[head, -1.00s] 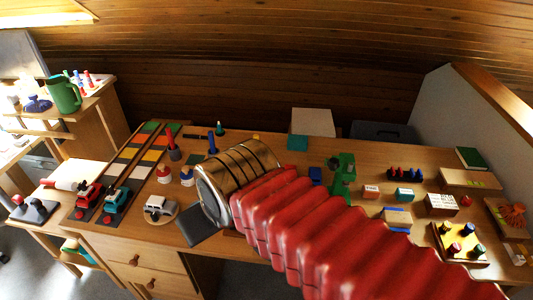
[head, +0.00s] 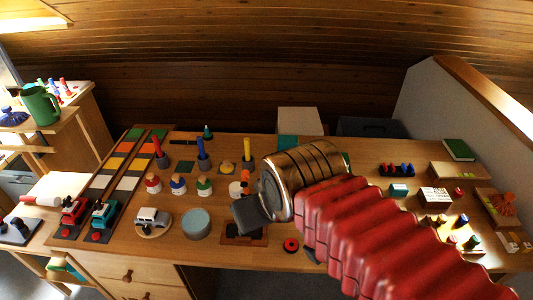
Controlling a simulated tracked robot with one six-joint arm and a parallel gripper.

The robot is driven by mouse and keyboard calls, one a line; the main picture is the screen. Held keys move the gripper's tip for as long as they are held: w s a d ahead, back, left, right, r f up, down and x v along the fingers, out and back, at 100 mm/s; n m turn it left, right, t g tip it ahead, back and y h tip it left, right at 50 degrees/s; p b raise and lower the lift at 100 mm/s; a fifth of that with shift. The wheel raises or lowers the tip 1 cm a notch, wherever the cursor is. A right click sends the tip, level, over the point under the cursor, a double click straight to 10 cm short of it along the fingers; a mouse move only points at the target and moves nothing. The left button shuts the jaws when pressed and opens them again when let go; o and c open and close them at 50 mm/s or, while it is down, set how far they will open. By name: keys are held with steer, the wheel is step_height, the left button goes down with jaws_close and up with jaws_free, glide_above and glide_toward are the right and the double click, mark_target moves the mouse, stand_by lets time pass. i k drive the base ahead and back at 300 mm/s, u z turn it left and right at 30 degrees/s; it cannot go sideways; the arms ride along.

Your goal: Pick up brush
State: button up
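I cannot clearly make out a brush in the head view; it may be hidden behind my arm or too small to tell. My arm, with its red ribbed sleeve and metal cylinder, crosses the right middle of the desk. My gripper (head: 250,213) shows as a dark grey piece at the cylinder's left end, over the front middle of the desk. Its fingers are not distinct, so I cannot tell if it is open or shut. A dark board with small items on it (head: 246,238) lies partly hidden just below it.
The wooden desk (head: 340,256) is crowded. A round grey-blue tin (head: 196,223) and a white toy car (head: 152,218) stand left of my gripper. Coloured pegs and small red, blue and green-banded figures stand behind. Blocks and a green book (head: 459,150) lie right. A partition (head: 430,105) bounds the right.

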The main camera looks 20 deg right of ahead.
mark_target(247, 141)
steer(key=z, duration=1.5)
steer(key=k, duration=0.7)
steer(key=u, duration=0.95)
steer(key=i, duration=1)
steer(key=z, duration=0.1)
